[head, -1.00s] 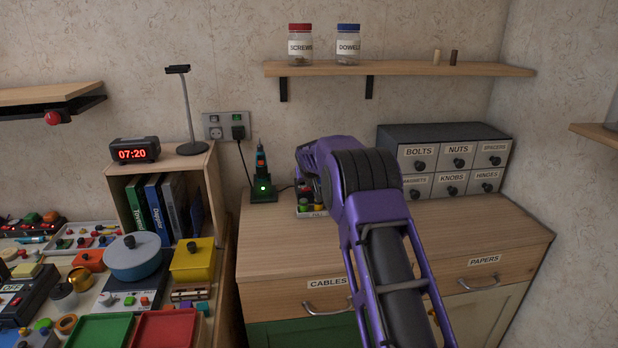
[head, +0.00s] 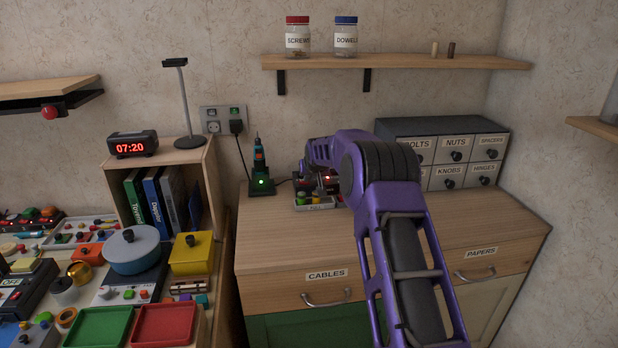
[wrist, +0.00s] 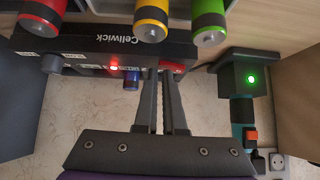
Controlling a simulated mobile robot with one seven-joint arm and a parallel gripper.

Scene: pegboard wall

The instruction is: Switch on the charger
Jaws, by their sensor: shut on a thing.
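The black charger marked Cellwick (wrist: 118,42) stands on the cabinet top, upside down in the wrist view. In the head view the charger (head: 328,184) is partly hidden by my arm. A red light (wrist: 114,68) glows on its face. A red switch-like part (wrist: 172,66) sits at its end, beside a blue knob (wrist: 130,80) and a grey knob (wrist: 51,63). My gripper (wrist: 163,72) has its fingers close together at the red part, shut on it as far as I can see. The fingertips' exact contact is hidden.
A power screwdriver stands in a dock with a green light (wrist: 251,78), close beside the charger. Red, yellow (wrist: 152,18) and green cells lie in front of the charger. A drawer block (head: 440,130) stands to the right. The cabinet top's front is clear.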

